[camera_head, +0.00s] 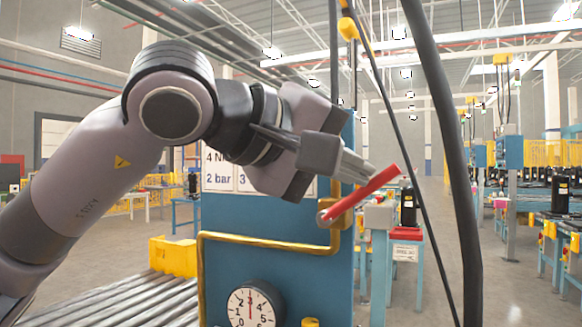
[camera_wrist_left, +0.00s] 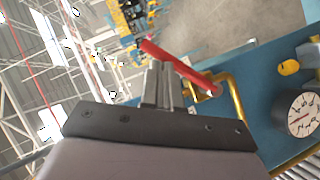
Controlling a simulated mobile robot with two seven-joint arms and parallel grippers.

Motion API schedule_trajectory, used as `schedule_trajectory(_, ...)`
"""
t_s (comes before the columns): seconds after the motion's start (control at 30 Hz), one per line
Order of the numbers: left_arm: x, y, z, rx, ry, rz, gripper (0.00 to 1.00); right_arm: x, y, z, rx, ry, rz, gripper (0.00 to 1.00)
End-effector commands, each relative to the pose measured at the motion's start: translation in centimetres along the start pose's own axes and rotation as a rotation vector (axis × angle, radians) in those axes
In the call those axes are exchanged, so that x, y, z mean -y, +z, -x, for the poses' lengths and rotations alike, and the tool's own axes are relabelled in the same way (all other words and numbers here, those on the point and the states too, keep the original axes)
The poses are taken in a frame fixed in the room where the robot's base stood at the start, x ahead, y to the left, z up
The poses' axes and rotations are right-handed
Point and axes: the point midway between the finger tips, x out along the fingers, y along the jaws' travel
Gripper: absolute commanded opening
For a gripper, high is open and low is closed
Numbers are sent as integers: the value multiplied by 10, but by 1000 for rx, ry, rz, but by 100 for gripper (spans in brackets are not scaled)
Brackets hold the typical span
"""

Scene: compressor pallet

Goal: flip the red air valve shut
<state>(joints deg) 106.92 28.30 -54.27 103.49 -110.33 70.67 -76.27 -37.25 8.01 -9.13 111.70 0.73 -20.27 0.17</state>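The red air valve handle (camera_head: 366,192) is a long lever slanting up to the right from its pivot on a yellow pipe (camera_head: 333,238), at the right edge of a blue panel (camera_head: 275,262). In the left wrist view the red handle (camera_wrist_left: 180,67) crosses just beyond the fingertips. My left gripper (camera_head: 372,174) has its fingers together, with nothing seen between them. Its tips are close beside the upper part of the lever; I cannot tell whether they touch it. The left wrist view also shows the closed fingers (camera_wrist_left: 162,66). My right gripper is out of view.
A round pressure gauge (camera_head: 251,306) sits low on the panel. A sign (camera_head: 222,178) is partly hidden behind my left wrist. A thick black hose (camera_head: 446,150) hangs right of the valve. A roller conveyor (camera_head: 150,302) and yellow bin (camera_head: 173,256) lie left. Open floor is behind.

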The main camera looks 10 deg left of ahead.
Motion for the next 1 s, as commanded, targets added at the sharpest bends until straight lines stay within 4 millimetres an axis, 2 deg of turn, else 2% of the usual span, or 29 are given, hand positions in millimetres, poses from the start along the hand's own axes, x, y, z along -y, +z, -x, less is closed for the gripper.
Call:
schedule_trajectory(0.2,3,14,-10,3,1,1,0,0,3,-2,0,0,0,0)
schedule_trajectory(0.57,8,28,-19,1,-148,-221,0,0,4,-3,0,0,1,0)
schedule_trajectory(1.0,14,35,-24,3,-149,-222,0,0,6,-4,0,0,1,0)
